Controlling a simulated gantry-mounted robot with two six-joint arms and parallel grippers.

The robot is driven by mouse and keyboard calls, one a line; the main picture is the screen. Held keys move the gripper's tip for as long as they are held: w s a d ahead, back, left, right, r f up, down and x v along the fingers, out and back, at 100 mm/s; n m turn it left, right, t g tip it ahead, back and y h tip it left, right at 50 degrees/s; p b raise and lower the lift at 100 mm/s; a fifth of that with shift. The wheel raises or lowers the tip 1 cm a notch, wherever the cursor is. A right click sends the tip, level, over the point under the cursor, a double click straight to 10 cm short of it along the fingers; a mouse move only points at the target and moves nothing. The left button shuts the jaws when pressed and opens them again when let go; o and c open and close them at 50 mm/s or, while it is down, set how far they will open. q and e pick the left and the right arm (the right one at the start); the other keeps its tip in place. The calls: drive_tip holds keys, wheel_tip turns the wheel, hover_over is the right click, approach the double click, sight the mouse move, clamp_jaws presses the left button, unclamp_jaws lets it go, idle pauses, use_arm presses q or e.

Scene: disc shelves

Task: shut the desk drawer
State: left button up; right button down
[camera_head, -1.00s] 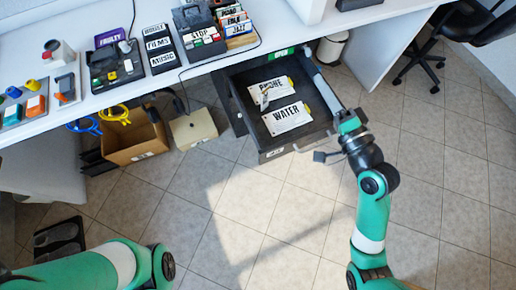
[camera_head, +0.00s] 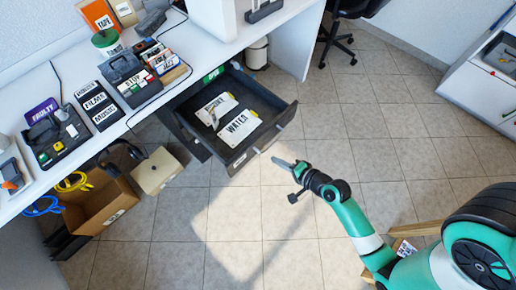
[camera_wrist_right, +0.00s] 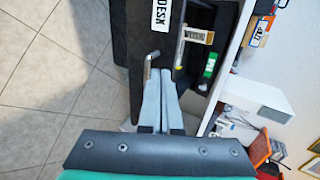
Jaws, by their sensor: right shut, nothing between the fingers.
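The dark desk drawer (camera_head: 262,97) is pulled out from under the white desk in the head view. It holds two white cards, one reading WATER (camera_head: 240,126); the other (camera_head: 216,108) lies behind it. In the right wrist view the drawer front carries a DESK label (camera_wrist_right: 161,14) and a metal handle (camera_wrist_right: 149,66). My right gripper (camera_head: 274,161) is shut and empty just outside the drawer front, near the handle. Its fingertips (camera_wrist_right: 160,73) appear beside the handle; I cannot tell whether they touch. My left gripper is not in view.
A cardboard box (camera_head: 100,207) and a beige box (camera_head: 157,171) stand on the floor left of the drawer. The white desk (camera_head: 75,72) carries file boxes and trays. Tiled floor in front of the drawer is clear.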

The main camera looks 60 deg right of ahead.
sight(252, 146)
drive_tip(key=b+x, duration=0.1)
drive_tip(key=x, duration=0.2)
drive_tip(key=r+b+x, duration=0.1)
drive_tip(key=b+x, duration=0.1)
drive_tip(key=x, duration=0.1)
drive_tip(key=b+x, duration=0.1)
drive_tip(key=x, duration=0.2)
drive_tip(key=shift+w+d+r, duration=0.15)
drive_tip(key=shift+w, duration=0.4)
drive_tip(key=shift+w+r, duration=0.1)
drive_tip(key=shift+w, duration=0.15)
